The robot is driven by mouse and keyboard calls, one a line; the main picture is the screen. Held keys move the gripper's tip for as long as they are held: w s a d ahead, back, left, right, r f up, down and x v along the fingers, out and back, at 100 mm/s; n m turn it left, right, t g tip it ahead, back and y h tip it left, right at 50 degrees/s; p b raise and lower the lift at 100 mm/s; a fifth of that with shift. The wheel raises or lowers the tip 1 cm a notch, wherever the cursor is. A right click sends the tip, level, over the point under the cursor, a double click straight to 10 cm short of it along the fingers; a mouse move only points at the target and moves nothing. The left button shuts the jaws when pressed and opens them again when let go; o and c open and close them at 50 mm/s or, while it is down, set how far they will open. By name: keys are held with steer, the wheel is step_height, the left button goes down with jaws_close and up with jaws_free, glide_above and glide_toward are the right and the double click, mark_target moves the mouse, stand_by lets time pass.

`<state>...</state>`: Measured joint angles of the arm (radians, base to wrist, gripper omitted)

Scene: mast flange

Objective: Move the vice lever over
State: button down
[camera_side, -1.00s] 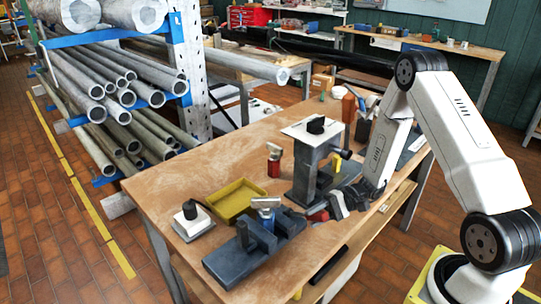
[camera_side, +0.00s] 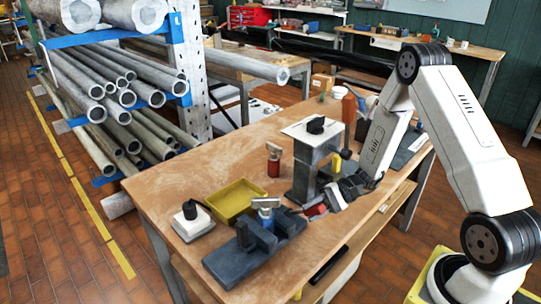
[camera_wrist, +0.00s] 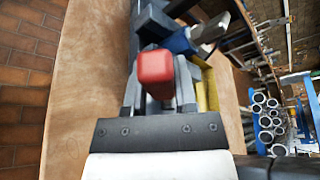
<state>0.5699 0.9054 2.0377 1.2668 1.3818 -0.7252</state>
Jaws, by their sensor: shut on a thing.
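The dark grey vice (camera_side: 238,262) lies near the table's front edge in the side view. The red end of its lever (camera_side: 316,211) sticks out at its right, beside my gripper (camera_side: 328,200). In the wrist view the red lever end (camera_wrist: 156,70) sits between the two fingers of my gripper (camera_wrist: 158,92), which are shut on it. The fingers partly hide the rest of the lever. A blue part with a silver top (camera_side: 266,204) stands at the vice jaws.
A grey post with a white plate (camera_side: 300,131) stands close behind my gripper. A yellow tray (camera_side: 233,199), a white block with a black knob (camera_side: 192,222) and a red-bodied item (camera_side: 273,165) stand on the table.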

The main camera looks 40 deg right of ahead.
steer(key=shift+w+r+m+g, duration=0.3)
steer(key=shift+w+r+m, duration=0.1)
steer(key=shift+w+r, duration=0.05)
steer(key=shift+c, duration=2)
jaws_free()
steer(key=shift+d, duration=0.1)
steer(key=v, duration=0.7)
steer(key=shift+s+d, duration=0.2)
steer(key=shift+d, duration=0.1)
steer(key=shift+r, duration=0.15)
